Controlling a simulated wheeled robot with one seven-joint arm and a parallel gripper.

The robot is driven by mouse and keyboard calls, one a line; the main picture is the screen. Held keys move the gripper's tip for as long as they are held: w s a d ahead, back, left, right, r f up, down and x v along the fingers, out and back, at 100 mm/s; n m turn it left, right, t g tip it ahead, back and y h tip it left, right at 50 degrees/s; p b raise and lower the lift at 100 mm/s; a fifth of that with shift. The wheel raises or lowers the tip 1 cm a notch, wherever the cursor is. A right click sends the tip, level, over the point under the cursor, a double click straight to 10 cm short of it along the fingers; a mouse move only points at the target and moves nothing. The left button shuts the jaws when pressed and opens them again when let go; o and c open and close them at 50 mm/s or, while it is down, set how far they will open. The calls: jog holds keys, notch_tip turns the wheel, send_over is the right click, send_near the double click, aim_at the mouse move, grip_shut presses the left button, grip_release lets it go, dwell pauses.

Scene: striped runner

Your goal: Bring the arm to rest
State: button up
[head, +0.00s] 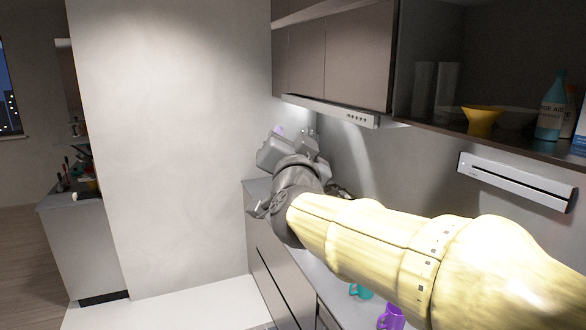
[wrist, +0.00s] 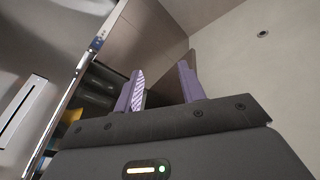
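My arm reaches from the lower right of the head view toward the middle, held up above the counter. My gripper (head: 279,131) is at its far end, in front of the wall beside the range hood, mostly hidden behind my wrist. In the wrist view, my gripper (wrist: 160,70) has its two purple fingers apart, with nothing between them. The fingers point up toward the upper cabinet and the ceiling.
Under my arm, a teal mug (head: 360,291) and a purple mug (head: 391,318) stand on the counter. The range hood (head: 330,111) and upper cabinets (head: 335,50) are close. An open shelf holds a yellow bowl (head: 482,121) and a bottle (head: 551,107).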

jog(key=s+d+f+n+g, duration=0.1)
jog(key=d+f+n+g, duration=0.2)
jog(key=f, duration=1)
jog(key=s+d+f+n+g, duration=0.1)
jog(key=d+f+n+g, duration=0.3)
jog(key=f, duration=0.9)
jog(key=s+d+f+g, duration=0.4)
jog(key=s+f+g, duration=0.1)
jog(key=s+f, duration=0.3)
jog(key=s+d+f+m+g+h, duration=0.1)
jog(key=s+d+f+g, duration=0.3)
jog(key=s+f, duration=0.5)
jog(key=shift+d+f+g, duration=0.2)
jog(key=shift+d+g, duration=0.15)
jog(key=shift+g, duration=0.35)
jog(key=shift+d, duration=0.1)
